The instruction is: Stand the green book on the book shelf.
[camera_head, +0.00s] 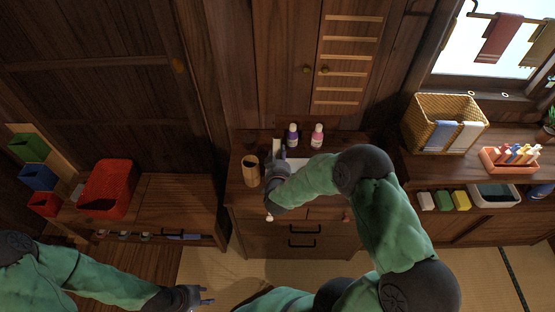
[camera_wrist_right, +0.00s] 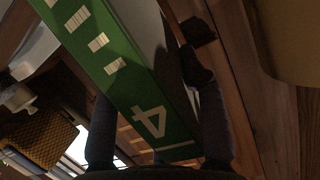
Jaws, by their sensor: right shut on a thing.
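The green book (camera_wrist_right: 112,55) with white marks and a white "4" fills the middle of the right wrist view, slanting between the dark fingers of my right gripper (camera_wrist_right: 155,105), which is shut on it. In the head view my right gripper (camera_head: 279,160) is above the left part of the wooden chest top (camera_head: 243,200); the arm and hand hide most of the book there. My left gripper (camera_head: 200,298) is low at the bottom left, away from the chest and apparently empty; its fingers are too small to judge. I cannot tell which surface is the book shelf.
A wooden cup (camera_head: 251,170) stands left of my right gripper. A purple bottle (camera_head: 293,135) and a pink bottle (camera_head: 317,136) stand behind it. A wicker basket (camera_head: 445,112) is on the right counter. A red bin (camera_head: 108,188) sits on the low left bench.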

